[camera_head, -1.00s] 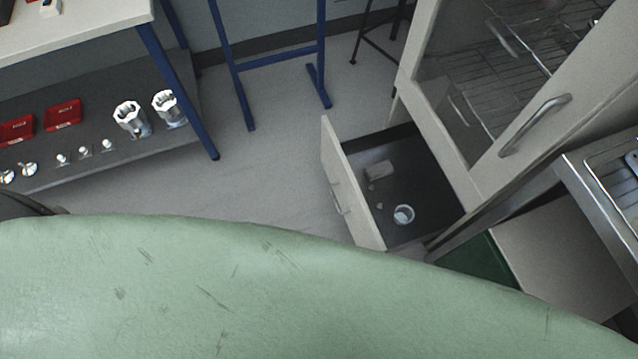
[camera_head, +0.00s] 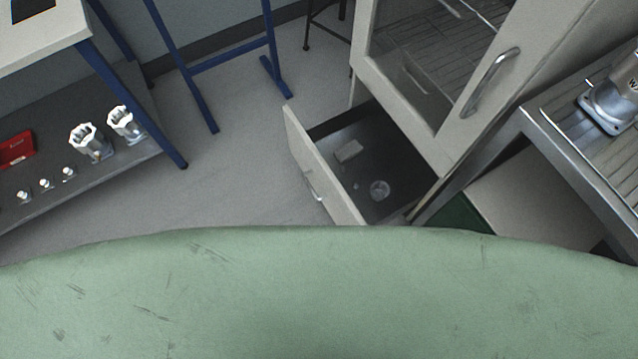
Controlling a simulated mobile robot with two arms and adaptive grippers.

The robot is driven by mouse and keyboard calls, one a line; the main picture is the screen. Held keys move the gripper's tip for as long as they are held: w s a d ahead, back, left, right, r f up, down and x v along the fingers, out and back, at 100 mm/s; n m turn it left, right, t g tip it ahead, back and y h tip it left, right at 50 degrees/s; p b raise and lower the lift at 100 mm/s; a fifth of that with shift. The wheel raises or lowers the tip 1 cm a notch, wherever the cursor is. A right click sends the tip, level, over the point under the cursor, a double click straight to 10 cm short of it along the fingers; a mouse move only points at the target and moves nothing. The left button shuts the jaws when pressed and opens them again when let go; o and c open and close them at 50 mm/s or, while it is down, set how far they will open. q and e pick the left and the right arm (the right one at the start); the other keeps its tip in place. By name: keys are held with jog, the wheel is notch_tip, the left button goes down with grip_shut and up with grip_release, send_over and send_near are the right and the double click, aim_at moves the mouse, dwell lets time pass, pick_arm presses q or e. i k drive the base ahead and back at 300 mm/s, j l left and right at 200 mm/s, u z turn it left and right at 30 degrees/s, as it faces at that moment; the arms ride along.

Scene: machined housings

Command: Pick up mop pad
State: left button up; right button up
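I cannot make out a mop pad for certain. An open drawer (camera_head: 385,150) under the glass-door cabinet holds a small pale block (camera_head: 348,151), a tiny light piece (camera_head: 355,186) and a clear round cup-like item (camera_head: 380,190). The pale block lies flat near the drawer's back left; whether it is the pad I cannot tell. Neither of my grippers shows in the view.
My green body fills the bottom. A cabinet door with a handle (camera_head: 490,82) stands above the drawer. A metal-framed bench (camera_head: 560,150) is at right. A shelf (camera_head: 120,165) with metal parts and a red box (camera_head: 16,149) is at left. Grey floor (camera_head: 235,170) is clear between.

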aim_at(347, 153)
jog(key=z, duration=3.85)
jog(key=u, duration=3.55)
jog(key=i+j, duration=0.4)
jog(key=j, duration=0.15)
jog(key=i+j, duration=0.35)
jog(key=j, duration=0.15)
jog(key=z, duration=0.05)
